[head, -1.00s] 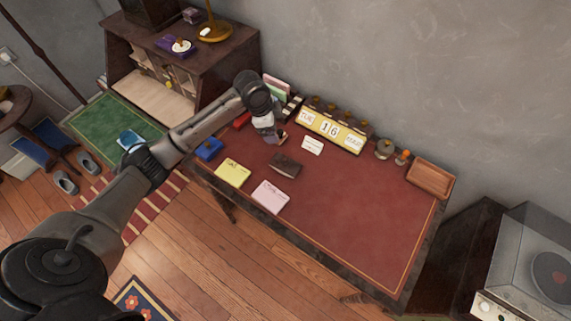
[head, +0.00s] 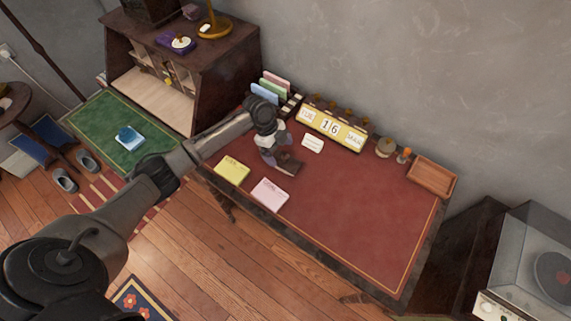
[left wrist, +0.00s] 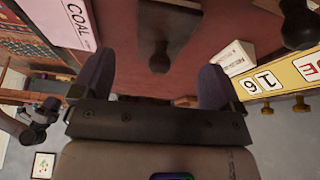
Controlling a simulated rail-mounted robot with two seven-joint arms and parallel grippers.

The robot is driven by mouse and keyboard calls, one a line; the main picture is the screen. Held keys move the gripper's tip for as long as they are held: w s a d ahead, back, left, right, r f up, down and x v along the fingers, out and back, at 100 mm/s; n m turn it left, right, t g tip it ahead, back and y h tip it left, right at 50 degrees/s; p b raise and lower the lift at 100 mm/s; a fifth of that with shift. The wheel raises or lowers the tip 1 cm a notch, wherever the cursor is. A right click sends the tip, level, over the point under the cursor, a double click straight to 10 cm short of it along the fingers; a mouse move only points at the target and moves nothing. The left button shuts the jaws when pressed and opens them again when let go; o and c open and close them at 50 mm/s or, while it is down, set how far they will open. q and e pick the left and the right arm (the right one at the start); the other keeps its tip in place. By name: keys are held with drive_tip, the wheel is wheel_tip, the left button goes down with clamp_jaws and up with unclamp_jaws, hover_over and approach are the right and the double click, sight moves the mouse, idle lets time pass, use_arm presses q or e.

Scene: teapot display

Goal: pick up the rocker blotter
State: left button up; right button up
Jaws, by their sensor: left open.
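The rocker blotter (head: 289,163) is a small dark brown block on the red desk top, left of the middle. In the left wrist view the dark blotter (left wrist: 168,22) shows at the top centre, with a rounded knob toward me. My left gripper (head: 274,156) is at the blotter's left side in the head view and partly covers it. In the left wrist view my left gripper (left wrist: 155,75) is open, with its two dark pads wide apart and nothing between them. The blotter lies ahead of the gap, apart from both pads.
A yellow pad (head: 232,171) and a pink pad (head: 269,192) lie at the desk's front left. A white card (head: 312,143) and the calendar block (head: 331,128) stand behind the blotter. A wooden tray (head: 432,177) is at the far right. The desk's right half is clear.

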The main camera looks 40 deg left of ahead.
sight(285, 161)
use_arm(q)
drive_tip(key=shift+b+x, duration=0.65)
drive_tip(key=shift+x, duration=2.4)
drive_tip(key=shift+w, duration=0.1)
drive_tip(key=shift+c, duration=0.4)
drive_tip(key=shift+r, duration=0.1)
drive_tip(key=c, duration=1.1)
